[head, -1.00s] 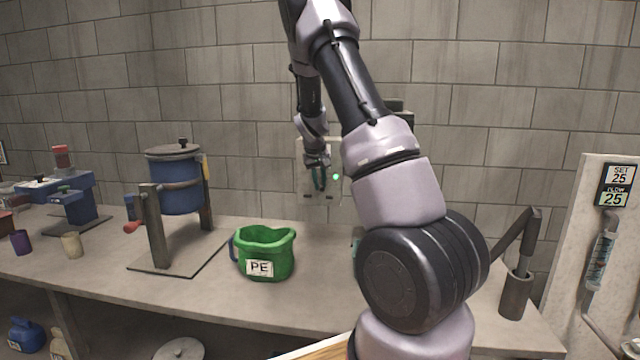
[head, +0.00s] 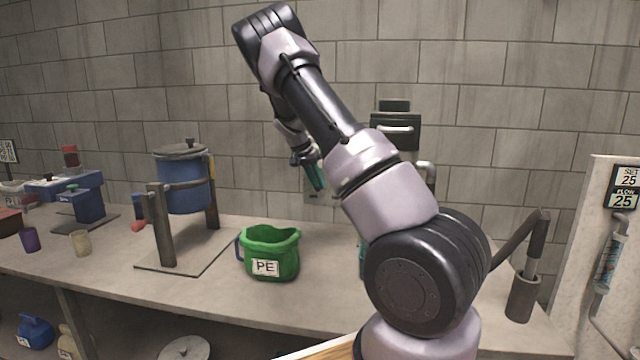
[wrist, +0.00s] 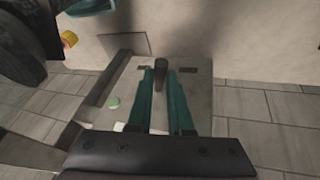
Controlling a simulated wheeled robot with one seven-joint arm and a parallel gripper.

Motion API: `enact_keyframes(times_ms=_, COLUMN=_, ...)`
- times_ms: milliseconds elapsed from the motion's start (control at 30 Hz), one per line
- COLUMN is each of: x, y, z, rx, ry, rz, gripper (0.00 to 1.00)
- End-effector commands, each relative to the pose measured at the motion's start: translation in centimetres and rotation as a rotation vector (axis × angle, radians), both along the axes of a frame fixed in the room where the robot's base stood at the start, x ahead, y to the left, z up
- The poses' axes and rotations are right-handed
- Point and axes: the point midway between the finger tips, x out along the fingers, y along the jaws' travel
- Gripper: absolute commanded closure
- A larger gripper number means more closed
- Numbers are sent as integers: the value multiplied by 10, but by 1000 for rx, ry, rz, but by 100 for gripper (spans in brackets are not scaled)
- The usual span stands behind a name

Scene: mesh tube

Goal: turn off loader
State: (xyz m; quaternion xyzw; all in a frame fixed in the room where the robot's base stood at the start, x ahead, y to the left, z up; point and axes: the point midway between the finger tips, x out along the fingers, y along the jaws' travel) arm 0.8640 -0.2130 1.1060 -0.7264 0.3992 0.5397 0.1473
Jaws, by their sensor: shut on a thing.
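A light grey control panel (wrist: 198,115) on the wall fills the middle of the wrist view, with a small green button or lamp (wrist: 113,102) at its left. A dark lever (wrist: 160,66) stands on it between my teal fingertips. My gripper (wrist: 160,80) is shut on this lever. In the head view my gripper (head: 314,177) is in front of the wall, its teal fingers angled down to the right. Only a sliver of the panel (head: 318,199) shows there; my arm hides the rest. Which way the lever is set I cannot tell.
A black box with a silver handle (head: 397,130) is on the wall right of my forearm. On the bench are a green PE bucket (head: 270,250), a blue lidded drum on a stand (head: 183,185) and a grey holder (head: 522,298). Bench front between drum and bucket is clear.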

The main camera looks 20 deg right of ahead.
Motion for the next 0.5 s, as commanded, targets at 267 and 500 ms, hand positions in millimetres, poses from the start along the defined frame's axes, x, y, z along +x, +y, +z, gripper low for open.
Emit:
enact_keyframes(times_ms=267, x=5, y=3, z=0, rx=0, ry=-1, rz=-124, gripper=100)
enact_keyframes(times_ms=500, x=7, y=4, z=0, rx=0, ry=0, rz=-163, gripper=100)
